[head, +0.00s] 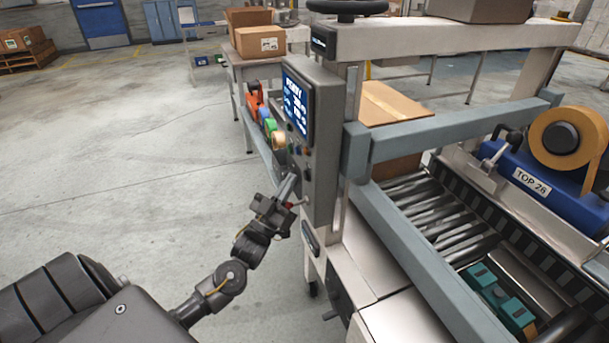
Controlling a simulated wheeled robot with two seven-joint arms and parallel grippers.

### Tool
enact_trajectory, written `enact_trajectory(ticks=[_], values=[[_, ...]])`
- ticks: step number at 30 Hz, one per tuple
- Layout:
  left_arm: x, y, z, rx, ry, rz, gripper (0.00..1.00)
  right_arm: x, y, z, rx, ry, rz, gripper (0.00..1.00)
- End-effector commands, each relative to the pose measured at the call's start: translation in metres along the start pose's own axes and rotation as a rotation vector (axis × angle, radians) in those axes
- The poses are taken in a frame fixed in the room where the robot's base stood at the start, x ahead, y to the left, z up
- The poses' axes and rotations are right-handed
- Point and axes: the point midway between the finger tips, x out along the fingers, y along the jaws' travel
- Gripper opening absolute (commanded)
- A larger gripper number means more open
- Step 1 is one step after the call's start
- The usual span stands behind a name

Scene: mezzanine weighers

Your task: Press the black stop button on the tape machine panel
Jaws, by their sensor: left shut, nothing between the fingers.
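The tape machine panel (324,150) is a grey upright box with a lit screen (298,103) on its face. Small controls show below the screen, including an orange-red one (306,150). I cannot make out the black stop button; it is too small or hidden by my gripper. My left gripper (289,186) is shut and empty, its fingers pointing up at the lower part of the panel face. A bit of red shows right beside the fingers. I cannot tell whether the fingertips touch the panel. My right gripper is out of view.
The tape machine's roller bed (424,207), grey side rail (425,262) and blue tape head (530,180) fill the right. A cardboard box (393,103) sits behind the panel. A table (245,62) with boxes stands behind. The floor (130,150) at left is clear.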

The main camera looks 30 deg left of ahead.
Motion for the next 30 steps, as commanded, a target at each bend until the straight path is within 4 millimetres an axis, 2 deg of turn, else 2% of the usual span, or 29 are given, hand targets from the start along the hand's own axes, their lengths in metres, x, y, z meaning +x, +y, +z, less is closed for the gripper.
enact_trajectory(ticks=[15, 30], values=[[-0.031, -0.022, -0.023, 0.000, -0.001, 0.001, 0.00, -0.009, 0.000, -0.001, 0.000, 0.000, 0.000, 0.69], [-0.032, -0.023, -0.023, 0.000, 0.000, 0.001, 0.00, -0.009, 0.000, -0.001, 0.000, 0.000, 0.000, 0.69]])
